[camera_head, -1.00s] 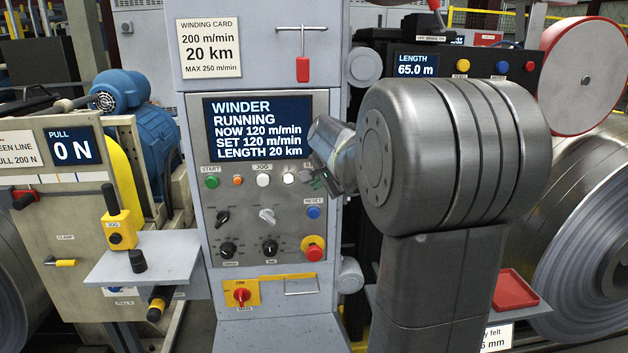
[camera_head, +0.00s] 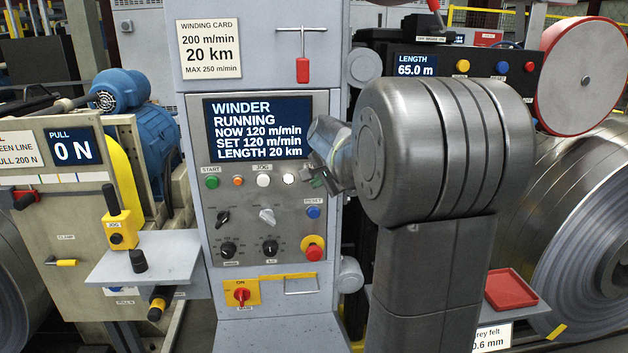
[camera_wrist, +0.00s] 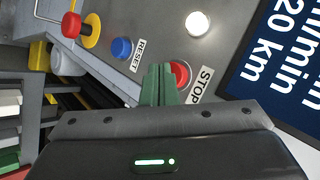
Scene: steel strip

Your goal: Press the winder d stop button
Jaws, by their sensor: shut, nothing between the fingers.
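The red STOP button (camera_wrist: 181,73) shows in the wrist view beside its STOP label (camera_wrist: 200,84), partly covered by my fingers. My gripper (camera_wrist: 159,70) is shut and empty, its green fingertips at the left edge of the button; I cannot tell whether they touch it. In the head view my gripper (camera_head: 324,182) is at the right end of the button row and hides the STOP button. The winder screen (camera_head: 256,128) reads running, now 120 m/min, set 120 m/min, length 20 km.
A lit white button (camera_head: 289,179) sits just left of my gripper. The blue reset button (camera_head: 313,212) and the red emergency knob on yellow (camera_head: 313,250) lie below it. A grey shelf (camera_head: 165,258) juts out at left. A red tray (camera_head: 508,290) is at lower right.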

